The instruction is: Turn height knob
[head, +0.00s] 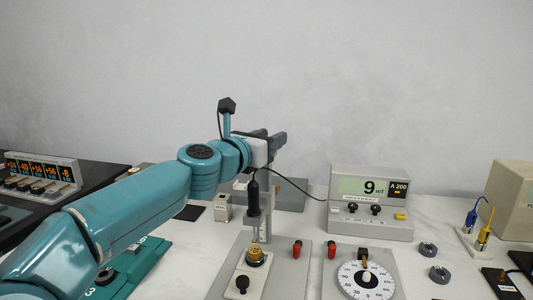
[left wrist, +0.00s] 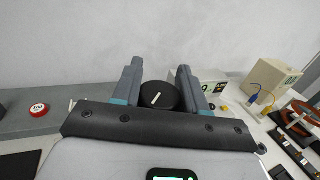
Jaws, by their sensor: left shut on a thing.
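My left gripper (head: 278,140) reaches in from the left at the middle of the head view, high above the bench. In the left wrist view its two grey fingers stand on either side of a round black knob (left wrist: 160,96) with a white pointer line, and they are shut on it. The line runs slightly slanted. In the head view the knob is hidden by my gripper. Below the gripper a black probe (head: 253,196) hangs upright at a pale stand, its cable running to the meter (head: 370,204), which reads 9 mT. My right gripper is not in view.
A grey plate with a brass piece (head: 255,256) and a plate with a white dial (head: 366,280) lie in front. Red terminals (head: 297,249) stand between. Grey rings (head: 428,249) lie at right, near a beige box (head: 510,200). A display unit (head: 42,174) is at far left.

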